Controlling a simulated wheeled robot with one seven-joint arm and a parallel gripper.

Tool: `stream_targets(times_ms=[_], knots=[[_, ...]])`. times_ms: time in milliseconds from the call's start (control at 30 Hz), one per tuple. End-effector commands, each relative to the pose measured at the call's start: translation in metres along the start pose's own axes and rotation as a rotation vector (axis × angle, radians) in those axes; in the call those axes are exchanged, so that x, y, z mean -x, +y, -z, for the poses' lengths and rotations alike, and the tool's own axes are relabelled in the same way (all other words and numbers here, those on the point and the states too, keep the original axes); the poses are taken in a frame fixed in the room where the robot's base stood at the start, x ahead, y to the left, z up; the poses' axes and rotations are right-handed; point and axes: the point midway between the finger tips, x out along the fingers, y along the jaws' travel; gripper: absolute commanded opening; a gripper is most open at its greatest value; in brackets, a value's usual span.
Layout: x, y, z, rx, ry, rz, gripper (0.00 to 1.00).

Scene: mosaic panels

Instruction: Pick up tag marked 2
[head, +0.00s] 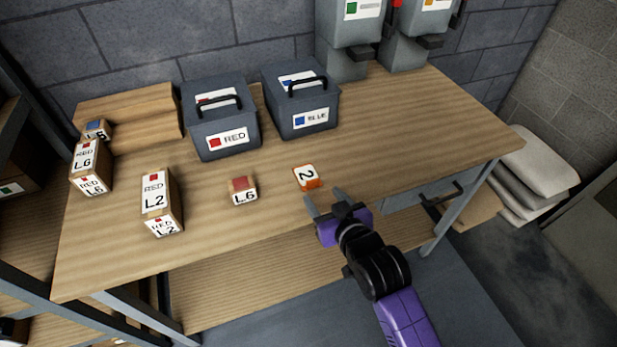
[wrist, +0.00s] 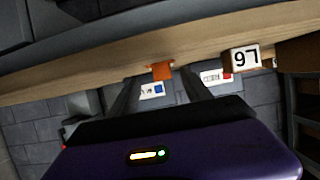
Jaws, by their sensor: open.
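The tag marked 2 (head: 306,177) is a small orange block with a white face bearing a black 2. It lies on the wooden table near the front edge, right of the small L6 block. In the wrist view the orange tag (wrist: 161,71) shows just beyond the fingers, near the middle. My gripper (head: 325,200) is open and empty. It is in front of the tag, slightly to its right in the head view, and apart from it. In the wrist view its two dark fingers point toward the tag.
A small L6 block (head: 243,190) sits left of the tag; L2 box (head: 160,200) and L6 box (head: 90,166) stand further left. RED bin (head: 220,125) and BLUE bin (head: 300,105) stand behind. The table's right part (head: 430,130) is clear.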

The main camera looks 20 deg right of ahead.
Motion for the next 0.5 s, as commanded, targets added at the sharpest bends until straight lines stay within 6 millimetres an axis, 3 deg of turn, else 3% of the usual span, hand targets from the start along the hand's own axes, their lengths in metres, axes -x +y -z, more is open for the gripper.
stream_targets(times_ms=[267, 500], knots=[[-0.033, -0.002, 0.014, 0.0, 0.001, 0.0, 0.57], [-0.054, -0.002, 0.011, 0.0, 0.001, 0.0, 0.57]])
